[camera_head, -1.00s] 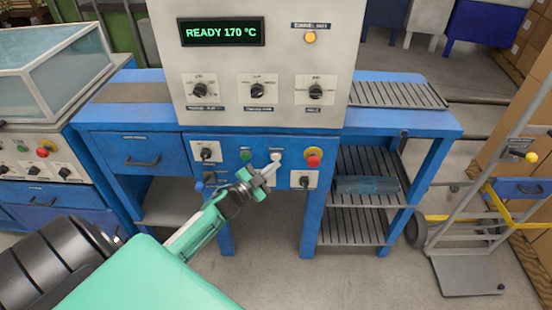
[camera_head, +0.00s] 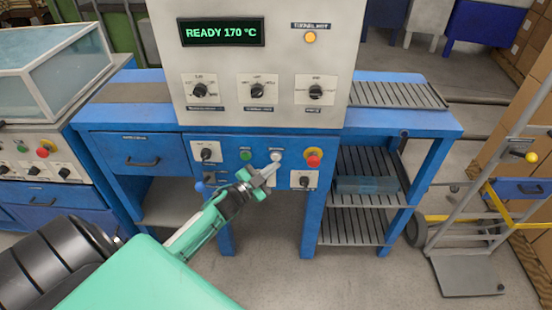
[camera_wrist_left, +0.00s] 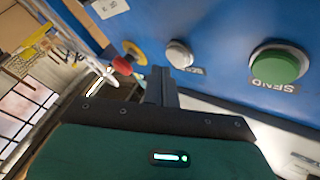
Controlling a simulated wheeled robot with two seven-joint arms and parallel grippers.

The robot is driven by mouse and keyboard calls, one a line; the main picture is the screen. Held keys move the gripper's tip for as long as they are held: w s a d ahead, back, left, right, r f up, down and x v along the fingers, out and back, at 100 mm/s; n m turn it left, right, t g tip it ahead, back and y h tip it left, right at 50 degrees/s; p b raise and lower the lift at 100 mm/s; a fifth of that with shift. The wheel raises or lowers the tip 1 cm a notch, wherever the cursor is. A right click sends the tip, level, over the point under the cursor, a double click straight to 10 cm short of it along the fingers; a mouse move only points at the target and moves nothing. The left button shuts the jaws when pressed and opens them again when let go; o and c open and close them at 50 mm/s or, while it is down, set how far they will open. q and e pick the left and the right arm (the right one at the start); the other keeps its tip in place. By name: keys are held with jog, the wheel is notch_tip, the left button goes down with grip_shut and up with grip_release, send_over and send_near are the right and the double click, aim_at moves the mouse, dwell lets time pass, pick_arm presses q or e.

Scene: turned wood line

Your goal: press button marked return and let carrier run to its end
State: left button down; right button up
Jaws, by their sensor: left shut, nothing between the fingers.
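The blue control panel (camera_head: 225,150) holds a white button (camera_head: 276,155), a green button (camera_head: 245,155) and a red mushroom button on a yellow base (camera_head: 313,158). In the left wrist view the green button (camera_wrist_left: 278,65) is marked SEND. The white button (camera_wrist_left: 178,54) has a label too hidden to read. My left gripper (camera_head: 270,169) is shut and empty, its tips just below the white button in the head view. In the left wrist view the fingers (camera_wrist_left: 160,86) point toward the panel beside the white button; contact cannot be told. I cannot make out a carrier. My right gripper is not in view.
The display (camera_head: 221,32) reads READY 170 °C. Black knobs sit on the panel around the buttons. A hand truck (camera_head: 470,270) stands farther right.

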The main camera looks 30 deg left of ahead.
pick_arm(q)
jog(key=shift+w, duration=0.1)
dwell(0.6)
jog(key=shift+w+a, duration=0.25)
jog(key=shift+w, duration=0.05)
